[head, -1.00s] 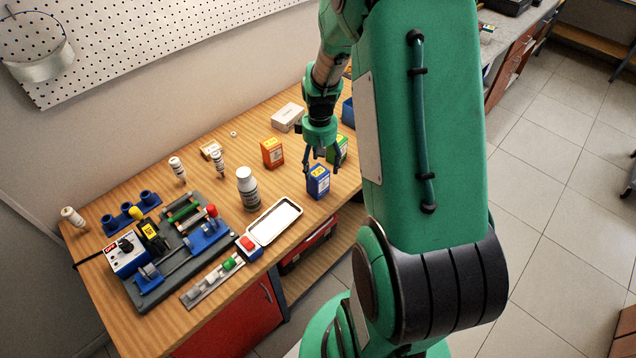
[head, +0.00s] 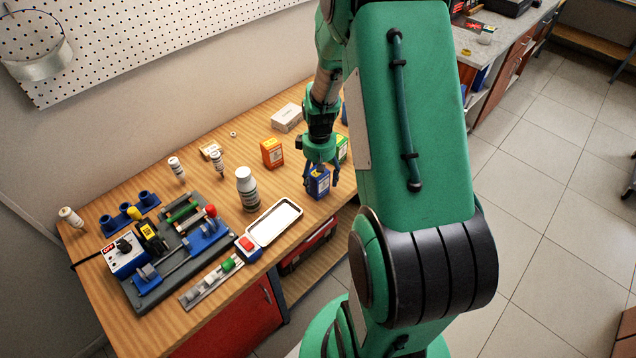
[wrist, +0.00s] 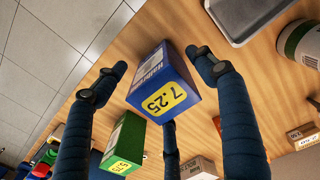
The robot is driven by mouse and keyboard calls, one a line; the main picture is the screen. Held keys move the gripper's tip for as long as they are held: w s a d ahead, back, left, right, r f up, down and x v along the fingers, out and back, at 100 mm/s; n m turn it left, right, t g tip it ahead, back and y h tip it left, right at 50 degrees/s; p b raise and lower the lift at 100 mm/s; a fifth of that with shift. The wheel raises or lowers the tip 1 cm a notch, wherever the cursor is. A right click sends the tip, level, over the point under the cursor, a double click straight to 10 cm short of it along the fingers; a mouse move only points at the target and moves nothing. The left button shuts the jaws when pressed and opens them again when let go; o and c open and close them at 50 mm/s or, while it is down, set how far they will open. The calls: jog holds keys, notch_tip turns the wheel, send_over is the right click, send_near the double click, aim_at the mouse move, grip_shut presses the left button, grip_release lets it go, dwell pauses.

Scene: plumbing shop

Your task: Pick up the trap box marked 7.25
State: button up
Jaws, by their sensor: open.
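The trap box marked 7.25 (wrist: 163,82) is blue with a yellow label, and its number reads clearly in the wrist view. In the head view the blue box (head: 319,186) stands upright near the bench's front edge. My gripper (head: 321,180) is above and around it, pointing down. In the wrist view my gripper (wrist: 155,75) is open, with one finger on each side of the box and a third behind it. Gaps show beside the box, so it is not gripped.
A green box (wrist: 123,145) with a yellow label stands close to the blue one. An orange box (head: 272,153) stands farther back. A white tray (head: 252,238), a grey-white bottle (head: 247,188) and a white carton (head: 287,117) are also on the wooden bench (head: 205,195).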

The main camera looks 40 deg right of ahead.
jog(key=shift+a+f+b, duration=0.1)
jog(key=shift+f+b, duration=0.3)
jog(key=shift+f, duration=1.9)
jog(key=c, duration=1.7)
jog(key=shift+r, duration=0.1)
jog(key=shift+c, duration=0.2)
jog(key=shift+r, duration=0.75)
notch_tip(320, 180, up, 2)
jog(key=shift+r+p, duration=0.15)
jog(key=shift+p, duration=0.3)
jog(key=s+a+r+p, duration=0.1)
jog(key=s+a, duration=0.7)
jog(key=s, duration=0.5)
jog(key=shift+s+a, duration=0.15)
jog(key=shift+a, duration=0.2)
